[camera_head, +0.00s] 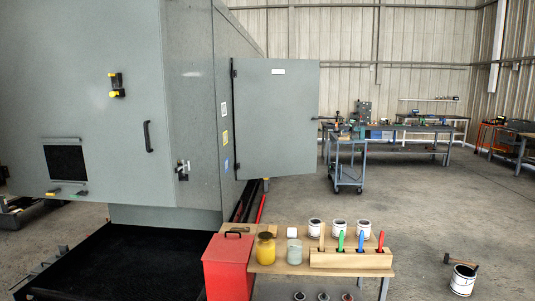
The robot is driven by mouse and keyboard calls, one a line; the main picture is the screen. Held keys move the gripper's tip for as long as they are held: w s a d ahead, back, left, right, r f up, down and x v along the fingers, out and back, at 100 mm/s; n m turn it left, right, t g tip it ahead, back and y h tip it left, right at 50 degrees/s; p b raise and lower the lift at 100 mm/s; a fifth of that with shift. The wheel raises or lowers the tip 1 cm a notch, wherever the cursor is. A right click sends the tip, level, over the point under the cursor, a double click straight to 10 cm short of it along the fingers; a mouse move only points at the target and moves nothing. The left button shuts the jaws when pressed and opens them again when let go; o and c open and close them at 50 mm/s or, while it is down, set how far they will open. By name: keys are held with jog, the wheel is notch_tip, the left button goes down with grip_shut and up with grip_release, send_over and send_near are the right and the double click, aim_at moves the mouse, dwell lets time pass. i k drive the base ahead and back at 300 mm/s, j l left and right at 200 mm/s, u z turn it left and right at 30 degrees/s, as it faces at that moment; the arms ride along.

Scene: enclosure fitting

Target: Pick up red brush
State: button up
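The red brush (380,241) stands upright at the right end of a wooden block holder (350,260) on a small wooden table. Only its red handle shows; its lower part is hidden in the holder. To its left in the same holder stand a blue brush (361,241), a green brush (341,240) and a pale wood-coloured one (322,237). My gripper is not in view.
Several paint cans (338,228) stand behind the holder. A yellow jar (265,248), a pale jar (294,251) and a red box (228,268) are to the left. A grey enclosure with an open door (277,120) rises behind. A can (463,280) stands on the floor at right.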

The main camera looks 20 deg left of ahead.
aim_at(382, 235)
jog(key=i+j+z, duration=0.25)
jog(key=i+j, duration=0.3)
jog(key=i, duration=0.15)
jog(key=i+j+z, duration=0.2)
jog(key=i+j, duration=0.45)
jog(key=i+j+z, duration=0.25)
jog(key=i+j, duration=0.3)
jog(key=j, duration=0.2)
